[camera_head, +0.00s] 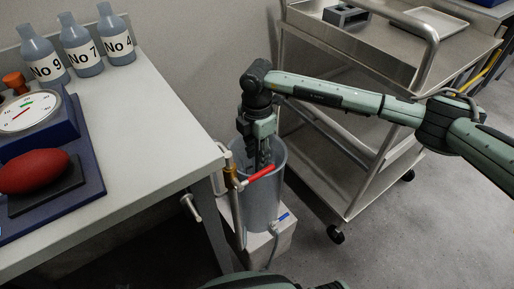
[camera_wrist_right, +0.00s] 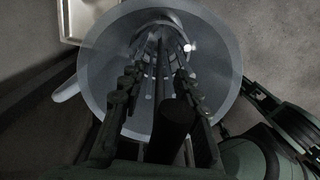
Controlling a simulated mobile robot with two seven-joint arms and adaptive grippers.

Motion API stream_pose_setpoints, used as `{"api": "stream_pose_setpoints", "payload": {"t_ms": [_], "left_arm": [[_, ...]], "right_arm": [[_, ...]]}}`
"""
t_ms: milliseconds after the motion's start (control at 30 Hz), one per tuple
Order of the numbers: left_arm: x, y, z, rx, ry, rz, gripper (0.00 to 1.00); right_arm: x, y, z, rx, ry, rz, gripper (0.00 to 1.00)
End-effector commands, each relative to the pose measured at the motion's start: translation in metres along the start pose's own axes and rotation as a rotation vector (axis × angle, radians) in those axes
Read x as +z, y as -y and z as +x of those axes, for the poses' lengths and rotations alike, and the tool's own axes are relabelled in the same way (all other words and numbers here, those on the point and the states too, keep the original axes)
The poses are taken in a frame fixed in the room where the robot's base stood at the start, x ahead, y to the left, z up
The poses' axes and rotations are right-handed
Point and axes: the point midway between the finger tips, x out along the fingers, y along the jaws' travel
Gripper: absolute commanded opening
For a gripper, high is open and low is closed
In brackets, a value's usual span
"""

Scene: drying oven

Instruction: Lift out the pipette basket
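A tall grey cylinder (camera_head: 262,204) stands on a light block beside the table. My right gripper (camera_head: 258,162) reaches down into its mouth from above. In the right wrist view the round rim of the cylinder (camera_wrist_right: 92,58) surrounds the gripper. The pipette basket (camera_wrist_right: 158,45) appears inside as a pale, narrow shape with thin upright rods, partly hidden by the fingers. The two fingers of the right gripper (camera_wrist_right: 157,78) are spread apart, with thin rods showing between them. Contact with the basket cannot be made out. My left gripper is in neither view.
A red-handled valve (camera_head: 262,173) and pipe stand close against the cylinder's left front. The table (camera_head: 150,125) is to the left, with labelled bottles (camera_head: 80,45), a dial gauge (camera_head: 28,112) and a red oval object (camera_head: 34,171). A metal trolley (camera_head: 345,150) stands close on the right.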

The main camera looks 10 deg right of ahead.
Motion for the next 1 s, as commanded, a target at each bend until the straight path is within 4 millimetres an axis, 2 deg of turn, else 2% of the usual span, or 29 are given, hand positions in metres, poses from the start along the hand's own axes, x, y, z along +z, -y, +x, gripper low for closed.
{"api": "stream_pose_setpoints", "payload": {"t_ms": [167,433,800,1000], "left_arm": [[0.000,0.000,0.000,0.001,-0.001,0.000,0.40],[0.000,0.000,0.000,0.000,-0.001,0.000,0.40],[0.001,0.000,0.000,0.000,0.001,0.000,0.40],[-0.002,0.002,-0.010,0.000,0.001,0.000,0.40]], "right_arm": [[0.000,0.000,0.000,0.000,0.000,-0.001,0.32],[0.000,0.000,0.000,0.000,-0.001,-0.001,0.01],[-0.001,-0.001,-0.002,0.002,-0.001,-0.001,0.00],[-0.001,-0.001,-0.016,0.003,-0.002,-0.001,0.00]]}}
